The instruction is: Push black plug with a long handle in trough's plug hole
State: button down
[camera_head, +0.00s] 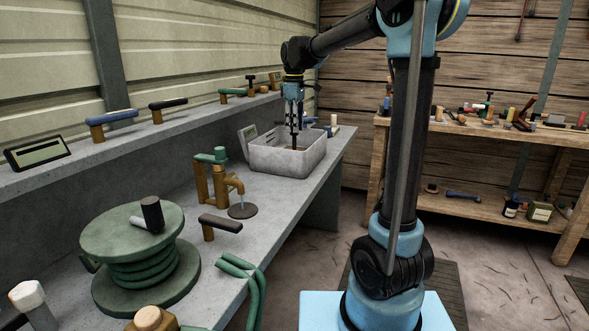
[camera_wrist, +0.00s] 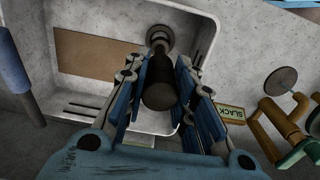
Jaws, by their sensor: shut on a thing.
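The trough (camera_head: 270,157) is a pale grey rectangular basin on the workbench; its inside wall also shows in the wrist view (camera_wrist: 207,40). My gripper (camera_head: 293,122) points down into the trough. In the wrist view my gripper (camera_wrist: 160,68) is shut on the black plug (camera_wrist: 158,95), with a finger on each side of its long dark handle. The plug's far end overlaps the round grey rim of the plug hole (camera_wrist: 168,30). I cannot tell whether the plug is seated in the hole or just above it. The plug's lower end is partly hidden.
A brown tap (camera_head: 222,185) stands on the bench left of the trough, with a dark round disc (camera_head: 243,211) below it. A brown panel (camera_wrist: 95,52) lies at the trough's inside. A green hose reel (camera_head: 140,240) stands in front. A wall ledge runs behind.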

aim_at(294, 135)
jog(key=shift+f, duration=2.05)
dwell(1.3)
jog(key=c, duration=1.3)
grip_release()
jog(key=shift+r, duration=0.1)
notch_tip(294, 135, up, 12)
jog(key=shift+f, duration=0.15)
